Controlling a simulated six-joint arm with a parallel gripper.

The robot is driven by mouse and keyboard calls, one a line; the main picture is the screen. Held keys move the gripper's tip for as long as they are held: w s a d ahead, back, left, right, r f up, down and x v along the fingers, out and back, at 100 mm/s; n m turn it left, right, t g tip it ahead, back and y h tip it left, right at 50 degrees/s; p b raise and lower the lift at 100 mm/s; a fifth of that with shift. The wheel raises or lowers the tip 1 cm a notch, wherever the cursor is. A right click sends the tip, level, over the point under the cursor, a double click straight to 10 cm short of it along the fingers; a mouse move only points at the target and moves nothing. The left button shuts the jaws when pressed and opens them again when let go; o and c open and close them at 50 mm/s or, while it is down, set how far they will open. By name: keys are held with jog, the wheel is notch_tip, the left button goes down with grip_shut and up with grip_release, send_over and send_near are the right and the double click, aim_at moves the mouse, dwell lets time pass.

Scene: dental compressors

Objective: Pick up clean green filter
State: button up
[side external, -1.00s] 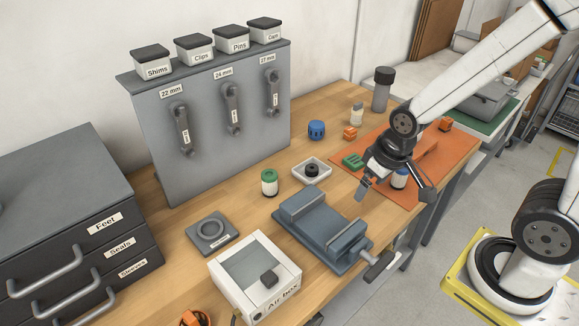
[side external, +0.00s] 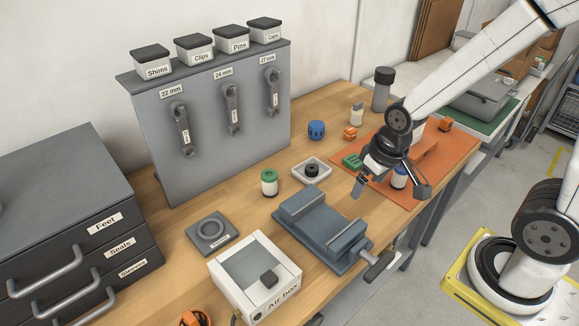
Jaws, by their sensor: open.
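A small filter with a green cap and a white pleated body (side external: 269,182) stands upright on the wooden bench, left of the white tray and behind the vise. It looks clean at this size. My gripper (side external: 390,188) is open and hangs over the front part of the orange mat, well to the right of the green filter and apart from it. A blue-capped white filter (side external: 400,177) shows partly behind my gripper. Nothing shows held in the jaws.
A grey vise (side external: 322,228) stands between my gripper and the bench front. A white tray (side external: 312,171) holds a black part. The Air box (side external: 254,278), a ring fixture (side external: 211,234) and a wrench board (side external: 215,120) stand further left. Bare bench surrounds the green filter.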

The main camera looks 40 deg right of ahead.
aim_at(275, 171)
jog(key=w+f+m+g+y, duration=0.1)
jog(key=w+m, duration=0.2)
jog(key=w, duration=0.1)
jog(key=w+f+m+g+y, duration=0.1)
jog(key=w+f+m+y, duration=0.1)
jog(key=w, duration=0.3)
jog(key=w+f+m+g+y, duration=0.1)
jog(key=w+m+y, duration=0.1)
jog(key=w+m, duration=0.2)
jog(key=shift+w+a+f+m+g, duration=0.15)
jog(key=shift+a+f+m+g, duration=0.15)
jog(key=shift+a+m, duration=0.15)
jog(key=w+f+m+y, duration=0.1)
jog(key=w+m+y, duration=0.1)
jog(key=w, duration=0.1)
jog(key=w+f+m+y, duration=0.1)
jog(key=w+m+y, duration=0.1)
jog(key=w+y, duration=0.1)
jog(key=w+d+f+m+t+y, duration=0.1)
jog(key=w+f+m+y, duration=0.1)
jog(key=w, duration=0.2)
jog(key=shift+w+f+m, duration=0.1)
jog(key=shift+w+m, duration=0.05)
jog(key=shift+m, duration=0.2)
jog(key=shift+w+d+f+m+y, duration=0.2)
jog(key=shift+w+d+m+y, duration=0.15)
jog(key=shift+w+m+y, duration=0.35)
jog(key=shift+x, duration=3.95)
jog(key=c, duration=1.3)
jog(key=shift+r, duration=0.25)
